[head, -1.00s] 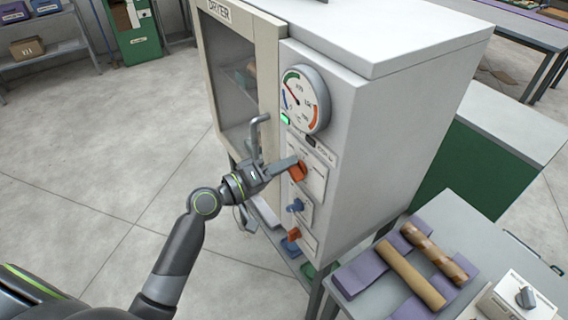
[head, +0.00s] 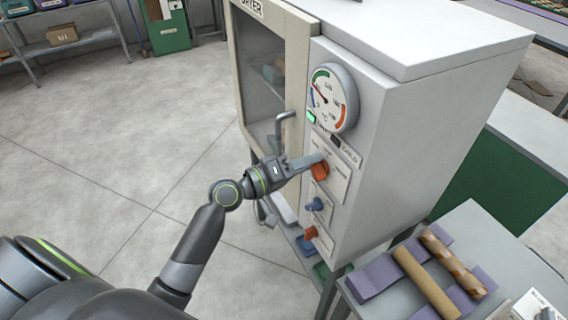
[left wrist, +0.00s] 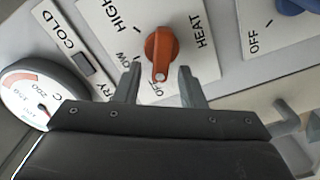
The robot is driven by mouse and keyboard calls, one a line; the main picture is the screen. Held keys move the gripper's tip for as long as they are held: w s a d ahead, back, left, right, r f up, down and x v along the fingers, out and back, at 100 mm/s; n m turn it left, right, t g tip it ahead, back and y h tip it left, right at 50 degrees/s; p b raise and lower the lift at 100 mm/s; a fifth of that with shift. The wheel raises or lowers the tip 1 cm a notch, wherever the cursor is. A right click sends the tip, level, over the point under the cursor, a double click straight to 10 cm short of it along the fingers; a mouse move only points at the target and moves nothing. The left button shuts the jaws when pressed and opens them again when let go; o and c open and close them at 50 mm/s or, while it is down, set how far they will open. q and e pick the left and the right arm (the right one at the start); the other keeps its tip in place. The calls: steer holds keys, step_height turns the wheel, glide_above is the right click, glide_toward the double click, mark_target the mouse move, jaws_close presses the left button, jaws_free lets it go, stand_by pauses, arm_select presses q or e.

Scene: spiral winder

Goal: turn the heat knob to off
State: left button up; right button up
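The orange heat knob (head: 320,171) is the top knob on the dryer's (head: 385,170) front panel. In the left wrist view the heat knob (left wrist: 162,52) sits beside the HEAT, HIGH, LOW and OFF labels. Its white dot is at the end beside the OFF label, which is partly hidden. My left gripper (head: 306,162) is at the knob; in the left wrist view the gripper (left wrist: 160,72) has its two fingers spread on either side of the knob's dotted end, with gaps on both sides. My right gripper is not in view.
A blue knob (head: 315,204) and another orange knob (head: 310,233) are below. A round gauge (head: 333,97) and a lit green lamp (head: 311,118) are above. The door handle (head: 283,128) stands out close to my gripper. A side table (head: 490,230) with rolls is at right.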

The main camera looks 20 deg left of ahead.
arm_select(q)
steer(key=shift+s+a, duration=0.1)
steer(key=b+v, duration=0.9)
steer(key=v, duration=0.8)
steer(key=shift+s+a, duration=0.1)
stand_by(0.4)
steer(key=shift+f, duration=0.1)
